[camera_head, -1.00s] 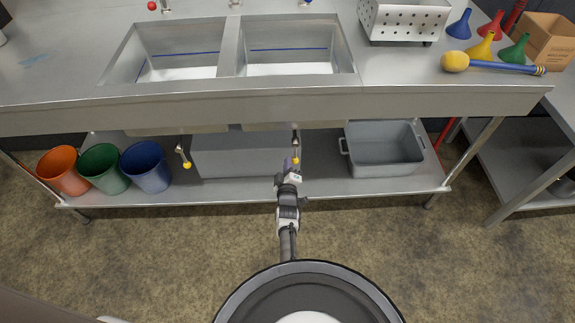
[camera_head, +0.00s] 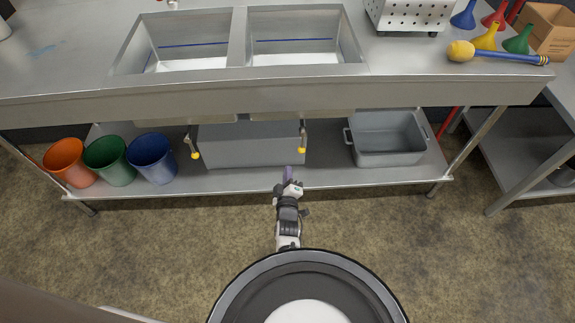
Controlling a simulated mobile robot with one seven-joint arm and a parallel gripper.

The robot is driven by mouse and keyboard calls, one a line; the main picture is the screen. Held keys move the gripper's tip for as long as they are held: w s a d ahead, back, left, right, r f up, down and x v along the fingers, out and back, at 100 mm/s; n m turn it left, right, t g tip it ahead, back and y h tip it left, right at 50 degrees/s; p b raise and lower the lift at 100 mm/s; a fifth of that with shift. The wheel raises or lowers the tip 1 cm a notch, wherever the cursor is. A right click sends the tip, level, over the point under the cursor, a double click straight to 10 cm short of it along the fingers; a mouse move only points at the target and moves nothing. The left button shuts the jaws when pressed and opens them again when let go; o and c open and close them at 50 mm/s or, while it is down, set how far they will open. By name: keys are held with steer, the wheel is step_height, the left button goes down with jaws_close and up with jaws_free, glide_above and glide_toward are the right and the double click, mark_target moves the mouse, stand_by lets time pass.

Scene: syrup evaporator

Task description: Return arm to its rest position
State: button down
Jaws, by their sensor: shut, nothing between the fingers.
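My gripper (camera_head: 288,176) is at the end of my arm, in the lower middle of the head view, in front of the sink bench's lower shelf (camera_head: 330,176). It is shut and empty. The arm reaches forward from my round base top toward the bench. Two yellow-tipped drain handles (camera_head: 302,150) and (camera_head: 194,155) hang below the sinks; the right one is just beyond my gripper and apart from it in the picture.
A double sink (camera_head: 240,45) is set in the steel bench. Below stand orange (camera_head: 66,160), green (camera_head: 108,160) and blue (camera_head: 151,158) buckets, a grey box (camera_head: 250,145) and an open grey tub (camera_head: 387,157). Bare floor (camera_head: 420,240) lies in front.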

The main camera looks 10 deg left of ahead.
steer(key=shift+s, duration=0.25)
